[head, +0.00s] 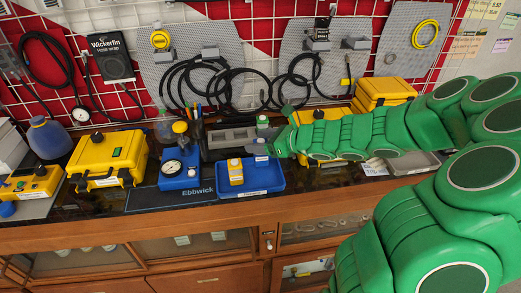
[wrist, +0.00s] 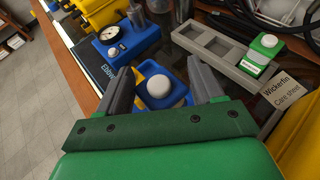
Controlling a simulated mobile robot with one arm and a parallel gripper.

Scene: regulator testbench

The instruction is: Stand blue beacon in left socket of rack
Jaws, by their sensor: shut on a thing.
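The blue beacon (wrist: 157,85) shows a white domed top in the wrist view, between the two grey fingers of my gripper (wrist: 163,70). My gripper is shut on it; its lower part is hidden. The grey rack (wrist: 201,42) lies beyond the fingers, up and right in the wrist view. In the head view the rack (head: 229,135) is behind the blue tray, partly covered by my arm.
A blue tray (head: 268,184) with a yellow device (head: 235,172) lies in front of the rack. A blue gauge box (head: 180,170) stands left of it, with a yellow case (head: 108,158) farther left. Black hoses (head: 215,80) hang behind.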

